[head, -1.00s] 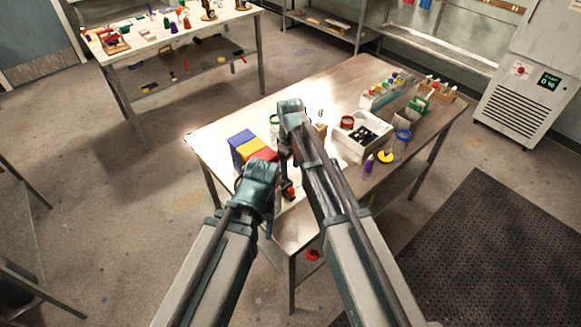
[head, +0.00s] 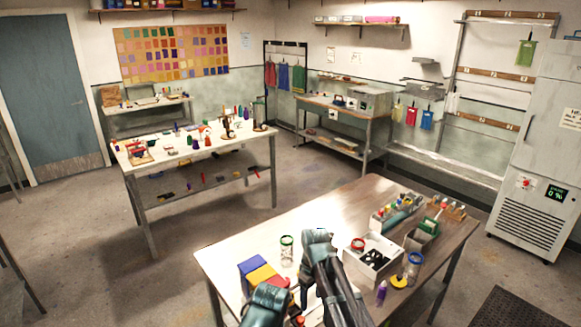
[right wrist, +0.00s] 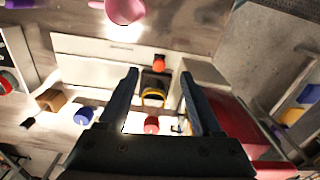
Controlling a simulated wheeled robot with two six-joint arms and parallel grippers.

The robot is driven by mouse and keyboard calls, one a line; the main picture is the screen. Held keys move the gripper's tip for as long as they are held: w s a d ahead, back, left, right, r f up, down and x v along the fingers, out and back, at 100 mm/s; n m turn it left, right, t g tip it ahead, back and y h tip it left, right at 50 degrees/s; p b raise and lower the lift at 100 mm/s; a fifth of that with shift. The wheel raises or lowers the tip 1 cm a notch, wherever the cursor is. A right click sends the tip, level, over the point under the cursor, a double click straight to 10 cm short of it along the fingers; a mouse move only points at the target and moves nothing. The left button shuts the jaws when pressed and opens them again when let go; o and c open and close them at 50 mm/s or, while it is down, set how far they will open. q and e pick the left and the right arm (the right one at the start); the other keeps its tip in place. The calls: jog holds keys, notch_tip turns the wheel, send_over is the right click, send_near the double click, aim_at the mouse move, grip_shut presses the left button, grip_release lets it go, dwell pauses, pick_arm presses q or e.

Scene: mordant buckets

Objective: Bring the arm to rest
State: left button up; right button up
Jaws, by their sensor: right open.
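My right gripper (head: 316,240) is over the near worktable (head: 330,213) in the head view, to the left of a white box. In the right wrist view its two fingers (right wrist: 159,78) stand apart with nothing gripped. Beyond and below them show a dark item with a yellow band (right wrist: 154,97), an orange item (right wrist: 159,63) and a red item (right wrist: 151,124). My left gripper (head: 268,300) is at the lower edge of the head view, in front of the blue, yellow and red boxes. Its fingers are hidden.
The near table also holds a white partitioned box (head: 372,262), a green-rimmed jar (head: 287,252), a blue-rimmed jar (head: 414,268), a purple bottle (head: 381,292) and a bottle rack (head: 398,212). A blue box (head: 252,270) stands at left. The table's far middle is clear.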

jog(key=s+d+m, duration=0.8)
jog(key=s+d, duration=0.2)
jog(key=s, duration=0.3)
pick_arm(q)
notch_tip(320, 180, down, 11)
jog(key=b, duration=1.1)
pick_arm(e)
jog(key=s+a+f+n, duration=0.1)
jog(key=s+a+f, duration=0.2)
jog(key=a+f, duration=0.2)
jog(key=s+a+f+n+h, duration=0.1)
jog(key=s+a+f+n, duration=0.1)
jog(key=a+f, duration=0.3)
jog(key=shift+s+a+f, duration=0.35)
jog(key=shift+s+f, duration=0.2)
jog(key=shift+s, duration=0.1)
pick_arm(q)
jog(key=shift+s+f, duration=0.1)
pick_arm(e)
jog(key=shift+s, duration=0.1)
